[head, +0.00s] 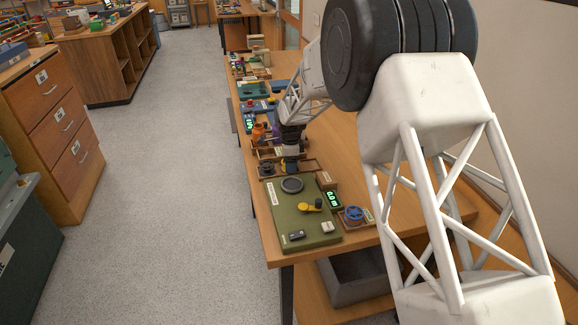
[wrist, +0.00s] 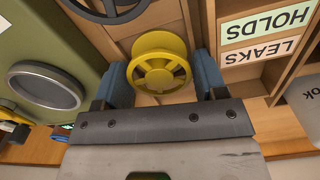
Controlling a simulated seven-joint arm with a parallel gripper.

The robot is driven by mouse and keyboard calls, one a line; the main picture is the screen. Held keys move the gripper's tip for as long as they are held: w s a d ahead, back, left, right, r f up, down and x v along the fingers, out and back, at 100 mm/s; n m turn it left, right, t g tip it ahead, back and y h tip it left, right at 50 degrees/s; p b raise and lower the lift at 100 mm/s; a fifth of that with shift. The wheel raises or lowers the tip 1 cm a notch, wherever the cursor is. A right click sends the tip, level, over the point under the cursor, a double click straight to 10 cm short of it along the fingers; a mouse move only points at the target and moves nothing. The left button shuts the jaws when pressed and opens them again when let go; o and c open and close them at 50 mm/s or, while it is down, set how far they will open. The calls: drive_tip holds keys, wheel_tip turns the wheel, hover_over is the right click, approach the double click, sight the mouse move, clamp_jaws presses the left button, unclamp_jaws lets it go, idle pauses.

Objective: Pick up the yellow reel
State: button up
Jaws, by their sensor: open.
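The yellow reel (wrist: 158,66) sits in a wooden tray compartment in the wrist view, its spoked face toward the camera. My gripper (wrist: 160,74) is open, with one blue finger on each side of the reel. The right finger is very close to the reel; I cannot tell whether it touches. In the head view my gripper (head: 290,165) is low over the tray behind the green board, and the yellow reel cannot be made out there.
A dark reel (wrist: 108,8) lies in the neighbouring compartment. Tray dividers and labels reading HOLDS (wrist: 268,23) and LEAKS (wrist: 259,52) are close on the right. The green board (head: 285,222) with a round dark disc (head: 291,185) stands nearby. A blue reel (head: 353,214) is at its right.

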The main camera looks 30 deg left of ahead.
idle(0.4)
drive_tip(key=c, duration=0.6)
drive_tip(key=shift+o, duration=0.2)
drive_tip(key=shift+r, duration=5)
drive_tip(key=s+d, duration=0.2)
drive_tip(key=s, duration=0.1)
drive_tip(key=s+d, duration=0.2)
drive_tip(key=s, duration=0.1)
drive_tip(key=s+d, duration=0.3)
drive_tip(key=s, duration=0.1)
drive_tip(key=shift+f, duration=0.15)
